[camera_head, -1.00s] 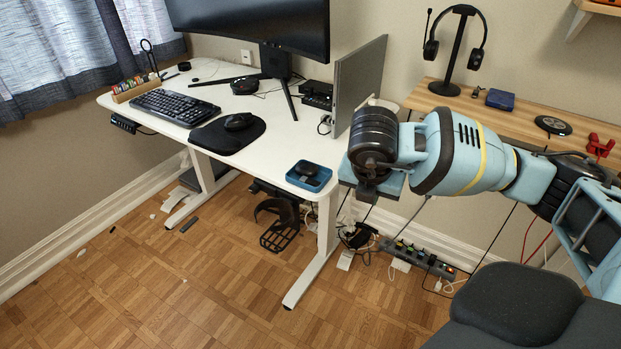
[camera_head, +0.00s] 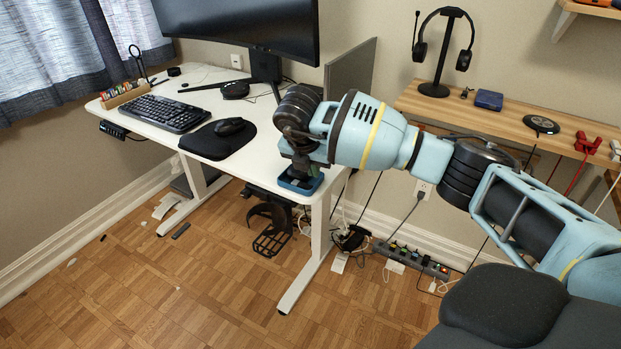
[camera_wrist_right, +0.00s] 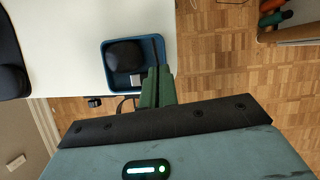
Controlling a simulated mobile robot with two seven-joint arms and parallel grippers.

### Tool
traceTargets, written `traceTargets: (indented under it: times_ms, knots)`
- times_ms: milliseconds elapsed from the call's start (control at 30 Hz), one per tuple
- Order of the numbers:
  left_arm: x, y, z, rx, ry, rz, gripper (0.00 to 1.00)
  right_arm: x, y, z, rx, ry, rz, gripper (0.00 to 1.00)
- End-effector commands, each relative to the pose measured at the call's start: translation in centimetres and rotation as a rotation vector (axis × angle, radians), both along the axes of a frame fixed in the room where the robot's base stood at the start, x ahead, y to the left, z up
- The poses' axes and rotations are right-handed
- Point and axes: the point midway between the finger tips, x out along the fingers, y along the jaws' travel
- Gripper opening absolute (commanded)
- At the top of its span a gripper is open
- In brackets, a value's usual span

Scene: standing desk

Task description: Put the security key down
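My right gripper (camera_head: 301,174) points down into a blue tray (camera_head: 318,187) at the right front corner of the desk. In the wrist view its green fingers (camera_wrist_right: 157,88) are close together over the tray's right front part; the same tray (camera_wrist_right: 104,62) shows there. A small silver piece (camera_wrist_right: 136,80), apparently the end of the security key, shows at the left side of the fingers. The rest of the key is hidden, and I cannot tell whether it touches the tray floor. My left gripper is out of view.
A dark rounded object (camera_wrist_right: 124,55) lies in the tray, left of the fingers. The white desk (camera_head: 262,160) also bears a mouse (camera_head: 229,127) on a black pad, a keyboard (camera_head: 167,112) and a monitor. A wooden shelf (camera_head: 455,111) with a headphone stand is at right.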

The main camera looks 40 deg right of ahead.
Motion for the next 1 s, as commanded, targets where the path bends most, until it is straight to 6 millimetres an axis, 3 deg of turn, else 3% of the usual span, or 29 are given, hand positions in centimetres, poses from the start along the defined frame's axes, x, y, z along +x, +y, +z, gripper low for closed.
traceTargets:
  times_ms: [333, 600, 1000]
  knots:
    - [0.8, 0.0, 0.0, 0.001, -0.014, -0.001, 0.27, 0.9, 0.1, -0.1, -0.001, 0.001, 0.001, 0.00]
    - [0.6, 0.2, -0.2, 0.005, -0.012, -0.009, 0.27, 0.7, 0.0, -3.7, -0.001, 0.004, 0.001, 0.00]
    - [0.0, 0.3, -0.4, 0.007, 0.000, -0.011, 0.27, 0.5, 0.2, -4.7, 0.001, 0.014, 0.002, 0.00]
